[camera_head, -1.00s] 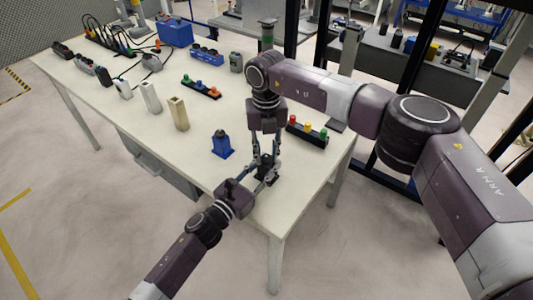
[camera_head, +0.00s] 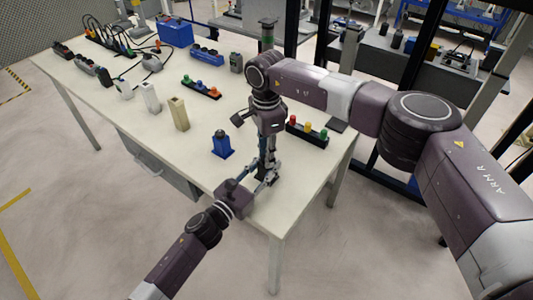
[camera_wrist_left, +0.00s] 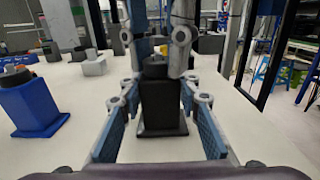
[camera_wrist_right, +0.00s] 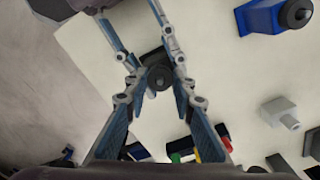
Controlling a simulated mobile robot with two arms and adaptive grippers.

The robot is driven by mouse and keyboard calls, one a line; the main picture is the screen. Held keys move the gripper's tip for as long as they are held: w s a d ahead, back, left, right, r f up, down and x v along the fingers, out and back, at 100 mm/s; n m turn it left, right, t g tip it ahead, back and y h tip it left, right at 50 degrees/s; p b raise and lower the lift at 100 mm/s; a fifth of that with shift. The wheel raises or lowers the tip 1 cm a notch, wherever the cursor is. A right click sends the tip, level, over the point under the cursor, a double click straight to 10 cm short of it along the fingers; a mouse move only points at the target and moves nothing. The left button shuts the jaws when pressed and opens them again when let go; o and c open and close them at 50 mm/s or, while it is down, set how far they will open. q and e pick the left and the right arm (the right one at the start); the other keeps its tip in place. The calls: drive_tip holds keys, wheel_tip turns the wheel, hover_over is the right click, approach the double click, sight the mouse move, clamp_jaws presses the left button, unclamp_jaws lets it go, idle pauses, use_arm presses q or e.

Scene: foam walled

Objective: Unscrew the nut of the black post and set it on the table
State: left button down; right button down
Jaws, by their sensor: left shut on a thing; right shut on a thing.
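The black post (camera_wrist_left: 163,112) stands upright on a square black base near the table's front right corner. Its nut (camera_wrist_right: 159,78) is the dark round top, seen from above in the right wrist view. My left gripper (camera_wrist_left: 160,125) reaches in low from the front and is shut on the post's body, a finger on each side. My right gripper (camera_wrist_right: 155,80) points down from above and is shut on the nut. In the head view the fingers of the right gripper (camera_head: 267,170) and left gripper (camera_head: 262,180) mostly hide the post.
A blue post (camera_head: 221,146) stands just left of the grippers. A strip with red, yellow and green buttons (camera_head: 307,131) lies behind right. Beige (camera_head: 178,114) and white (camera_head: 150,98) posts stand farther left. Bare table (camera_head: 190,165) lies front left.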

drive_tip(key=n, duration=0.5)
drive_tip(key=shift+w+r+n, duration=0.1)
drive_tip(key=shift+n, duration=0.2)
drive_tip(key=n, duration=0.8)
drive_tip(key=shift+n, duration=0.3)
drive_tip(key=n, duration=0.5)
drive_tip(key=c, duration=1.6)
unclamp_jaws()
drive_tip(key=shift+r, duration=0.1)
